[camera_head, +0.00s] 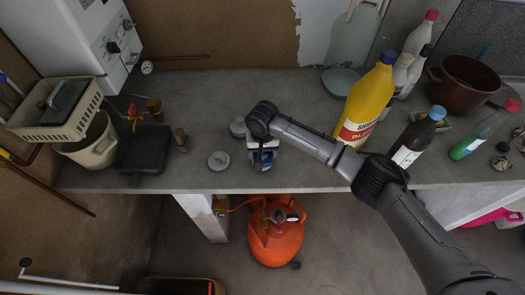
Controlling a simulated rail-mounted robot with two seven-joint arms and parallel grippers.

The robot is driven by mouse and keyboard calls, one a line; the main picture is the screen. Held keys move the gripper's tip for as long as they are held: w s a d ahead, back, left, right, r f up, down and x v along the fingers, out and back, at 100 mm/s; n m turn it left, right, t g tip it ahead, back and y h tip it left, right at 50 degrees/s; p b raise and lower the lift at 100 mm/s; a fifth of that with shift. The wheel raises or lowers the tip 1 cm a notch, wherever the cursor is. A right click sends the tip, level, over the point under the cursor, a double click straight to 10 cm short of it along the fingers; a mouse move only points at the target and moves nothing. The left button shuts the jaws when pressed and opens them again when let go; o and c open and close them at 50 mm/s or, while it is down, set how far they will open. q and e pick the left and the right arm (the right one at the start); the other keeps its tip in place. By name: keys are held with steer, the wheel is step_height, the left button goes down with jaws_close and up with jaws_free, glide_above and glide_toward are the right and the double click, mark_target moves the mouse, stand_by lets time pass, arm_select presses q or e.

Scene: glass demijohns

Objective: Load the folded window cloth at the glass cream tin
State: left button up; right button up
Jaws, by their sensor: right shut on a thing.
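My right gripper (263,157) reaches in from the right and points down at the front middle of the grey counter. It is shut on a small bluish thing that looks like the folded window cloth; the gripper hides most of it. Two round grey, tin-like discs are close by on the left. One grey disc (218,161) lies just left of the gripper, apart from it. The other grey disc (237,127) is behind it, partly beside my wrist. I cannot tell which is the glass cream tin. My left gripper is not in view.
A yellow bottle (367,100), a dark bottle (414,139) and a brown pot (466,85) crowd the counter (300,90) at the right. A black box (144,149) and a cream bucket (93,143) stand at the left. An orange gas cylinder (275,239) is below the counter.

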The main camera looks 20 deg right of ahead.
steer(key=shift+f, duration=0.2)
steer(key=shift+f, duration=0.3)
stand_by(0.6)
stand_by(0.6)
stand_by(0.6)
steer(key=shift+p, duration=0.45)
steer(key=shift+f, duration=0.15)
stand_by(1.2)
